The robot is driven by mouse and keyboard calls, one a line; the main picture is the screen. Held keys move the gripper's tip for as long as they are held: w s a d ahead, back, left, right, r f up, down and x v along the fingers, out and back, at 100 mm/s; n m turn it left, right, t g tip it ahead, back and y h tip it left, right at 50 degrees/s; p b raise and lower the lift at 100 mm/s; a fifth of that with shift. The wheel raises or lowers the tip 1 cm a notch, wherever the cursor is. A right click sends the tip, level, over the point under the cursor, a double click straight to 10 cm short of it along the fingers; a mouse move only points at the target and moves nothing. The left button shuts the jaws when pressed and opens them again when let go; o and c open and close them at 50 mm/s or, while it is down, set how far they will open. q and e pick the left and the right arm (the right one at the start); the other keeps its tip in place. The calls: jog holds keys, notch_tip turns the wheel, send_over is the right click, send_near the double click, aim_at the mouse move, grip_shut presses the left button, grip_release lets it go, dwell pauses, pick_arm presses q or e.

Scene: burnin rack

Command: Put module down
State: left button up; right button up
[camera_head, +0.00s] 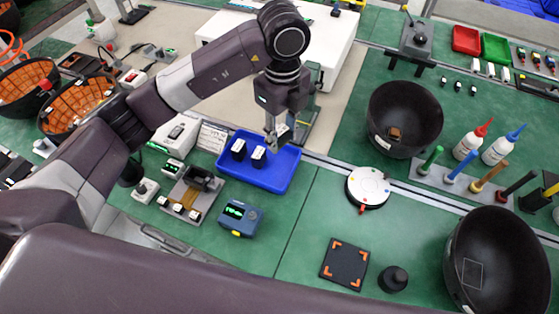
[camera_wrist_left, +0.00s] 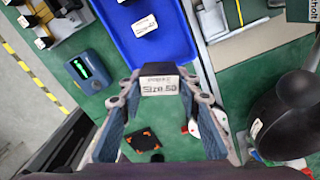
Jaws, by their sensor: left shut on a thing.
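My left gripper (camera_head: 277,140) is over the back edge of the blue tray (camera_head: 250,182) in the head view. In the left wrist view, the left gripper (camera_wrist_left: 160,105) is shut on a dark module (camera_wrist_left: 158,86) with a white printed label. In the head view the held module is mostly hidden by the fingers. Two dark modules with white labels, a left one (camera_head: 238,149) and a right one (camera_head: 258,156), stand in the tray. The tray also shows in the left wrist view (camera_wrist_left: 175,45), beyond the held module. My right gripper is not in view.
A blue device with a green display (camera_head: 240,218) stands in front of the tray. A grey fixture (camera_head: 192,190) is to its left. A round white dial (camera_head: 368,187) and a black bowl (camera_head: 405,115) are to the right. Green mat between tray and dial is clear.

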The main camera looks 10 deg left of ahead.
aim_at(281, 172)
pick_arm(q)
notch_tip(281, 172, down, 12)
jog(key=shift+r+p, duration=0.15)
jog(key=shift+p, duration=0.8)
jog(key=o, duration=0.8)
jog(key=shift+o, duration=0.2)
jog(key=shift+r, duration=0.15)
notch_tip(281, 172, up, 11)
jog(key=b, duration=0.3)
jog(key=shift+f, duration=0.2)
jog(key=shift+r, duration=0.6)
